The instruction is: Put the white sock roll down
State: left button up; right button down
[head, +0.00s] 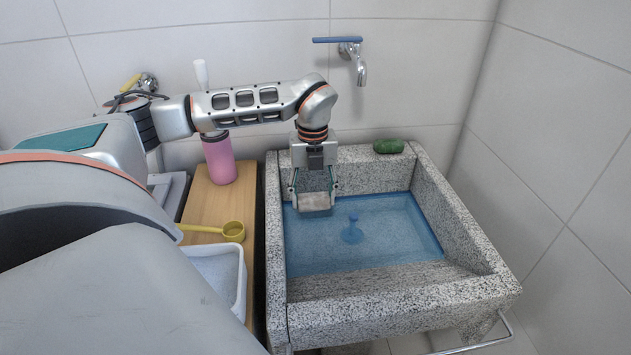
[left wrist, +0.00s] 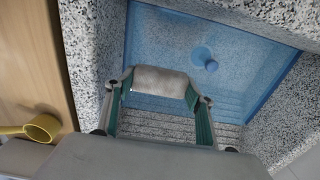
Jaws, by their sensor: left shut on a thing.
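My left gripper (head: 313,190) hangs pointing down over the back left part of the granite sink (head: 390,303). It is shut on the white sock roll (head: 314,202), which lies crosswise between its fingertips. In the left wrist view the pale sock roll (left wrist: 161,81) spans the gap between the two green-padded fingers. Blue water (head: 385,235) lies in the basin below and beyond it. I cannot tell whether the roll touches the water. My right gripper is not in view.
A wooden board (head: 205,200) left of the sink carries a pink bottle (head: 219,160) and a yellow ladle (head: 233,231). A white tub (head: 243,283) stands nearer. A green object (head: 389,146) lies on the sink's back rim, below a tap (head: 361,72). A blue object (head: 352,232) is in the water.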

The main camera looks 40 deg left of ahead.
pick_arm(q)
notch_tip(320, 180, down, 12)
jog(key=shift+r+b, duration=0.15)
jog(key=shift+b, duration=0.9)
jog(key=shift+f, duration=0.2)
